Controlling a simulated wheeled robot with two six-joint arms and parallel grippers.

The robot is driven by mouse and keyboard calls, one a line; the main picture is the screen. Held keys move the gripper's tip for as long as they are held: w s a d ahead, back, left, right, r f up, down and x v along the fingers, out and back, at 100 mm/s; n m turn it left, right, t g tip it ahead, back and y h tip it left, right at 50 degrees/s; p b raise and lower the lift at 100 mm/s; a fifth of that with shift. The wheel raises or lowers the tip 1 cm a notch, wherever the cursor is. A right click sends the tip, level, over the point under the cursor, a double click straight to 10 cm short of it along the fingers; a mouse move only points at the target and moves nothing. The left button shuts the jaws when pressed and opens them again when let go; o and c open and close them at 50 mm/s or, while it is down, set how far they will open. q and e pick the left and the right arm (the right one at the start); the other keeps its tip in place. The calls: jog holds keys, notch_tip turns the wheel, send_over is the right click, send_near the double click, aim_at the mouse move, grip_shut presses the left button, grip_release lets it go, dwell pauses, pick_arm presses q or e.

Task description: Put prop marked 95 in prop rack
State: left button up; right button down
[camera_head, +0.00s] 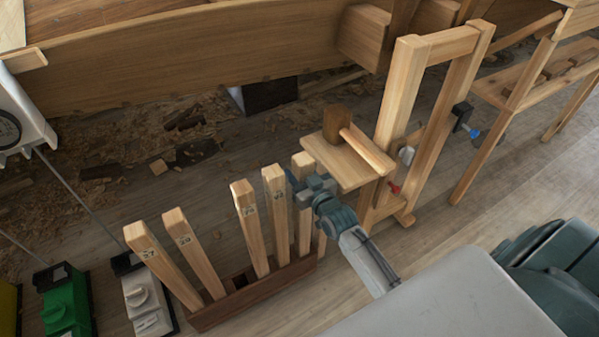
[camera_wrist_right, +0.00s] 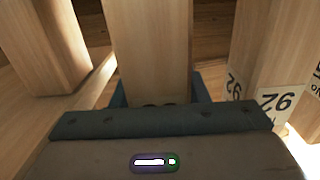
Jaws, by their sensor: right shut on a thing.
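My right gripper (camera_head: 303,183) is shut on an upright wooden prop (camera_head: 303,160) near the far right end of the dark brown prop rack (camera_head: 215,312). The right wrist view shows this prop (camera_wrist_right: 150,45) between the jaws (camera_wrist_right: 158,92); no number shows on it there. Its foot is partly hidden, so I cannot tell whether it sits in a slot. Several other props, such as a numbered one (camera_head: 160,268) at the left end, stand tilted in the rack. A prop marked 92 (camera_wrist_right: 270,60) is right of the held one. An empty slot (camera_head: 239,277) shows mid-rack. My left gripper is out of view.
A wooden stand (camera_head: 400,90) carries a small shelf with a mallet (camera_head: 345,135) close beside my right gripper. A curved plank hull (camera_head: 200,55) runs behind. Green (camera_head: 66,300) and pale (camera_head: 146,298) boxes stand left of the rack. Shavings litter the floor.

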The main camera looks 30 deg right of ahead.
jog(key=shift+f+b, duration=0.3)
jog(key=shift+f, duration=0.05)
jog(key=c, duration=0.7)
grip_release()
jog(key=shift+c, duration=0.2)
jog(key=shift+f, duration=0.1)
